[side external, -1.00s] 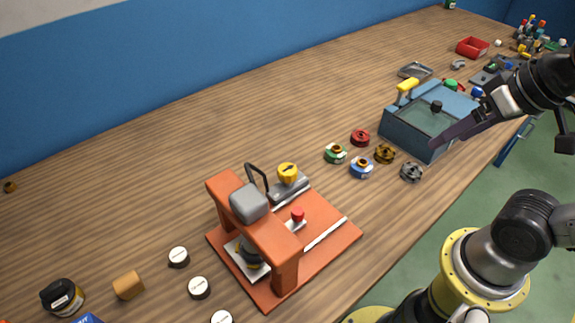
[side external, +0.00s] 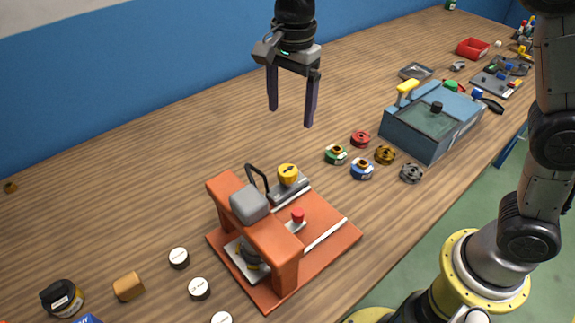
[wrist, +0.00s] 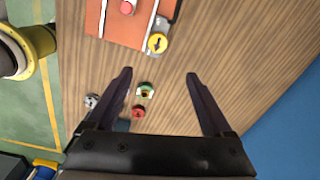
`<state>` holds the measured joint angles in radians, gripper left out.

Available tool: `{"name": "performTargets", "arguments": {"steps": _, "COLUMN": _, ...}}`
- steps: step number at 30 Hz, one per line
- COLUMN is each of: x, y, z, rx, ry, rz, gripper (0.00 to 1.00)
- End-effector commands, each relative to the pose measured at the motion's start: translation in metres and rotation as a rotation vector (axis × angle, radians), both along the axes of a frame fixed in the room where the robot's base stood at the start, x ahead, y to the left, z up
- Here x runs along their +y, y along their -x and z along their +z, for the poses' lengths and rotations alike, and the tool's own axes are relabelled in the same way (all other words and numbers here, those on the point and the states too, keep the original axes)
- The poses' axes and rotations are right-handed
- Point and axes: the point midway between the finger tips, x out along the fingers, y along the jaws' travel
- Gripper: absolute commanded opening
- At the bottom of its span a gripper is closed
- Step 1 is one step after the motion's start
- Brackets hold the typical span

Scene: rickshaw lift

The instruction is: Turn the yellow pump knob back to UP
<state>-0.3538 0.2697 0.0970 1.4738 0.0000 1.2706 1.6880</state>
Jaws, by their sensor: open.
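The yellow pump knob (side external: 288,173) sits on a grey pump unit (side external: 289,188) at the back of the orange press base (side external: 335,235). A dark mark shows on the knob's face; its exact setting is too small to read in the side view. In the wrist view the knob (wrist: 157,43) shows a dark arrow, near the top of the picture. My gripper (side external: 290,118) is open and empty, high above the table and behind the knob, pointing down. In the wrist view its two fingers (wrist: 160,74) are wide apart, and the knob lies beyond their tips.
An orange press frame (side external: 225,190) and a black curved handle (side external: 256,177) stand left of the knob. Several small coloured parts, including a green one (side external: 335,154), lie to the right. A blue box (side external: 405,136) stands farther right. The table behind the knob is clear.

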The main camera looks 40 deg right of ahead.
Motion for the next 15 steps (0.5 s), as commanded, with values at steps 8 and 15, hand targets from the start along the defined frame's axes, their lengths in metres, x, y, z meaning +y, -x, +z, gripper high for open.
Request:
{"name": "performTargets", "arguments": {"steps": 8, "x": 0.01, "y": 0.003, "z": -0.028, "rx": 0.033, "ry": 0.013, "rz": 0.025, "gripper": 0.85}}
{"name": "performTargets", "arguments": {"steps": 15, "x": 0.009, "y": 0.004, "z": -0.073, "rx": 0.035, "ry": 0.013, "rz": 0.025, "gripper": 0.85}}
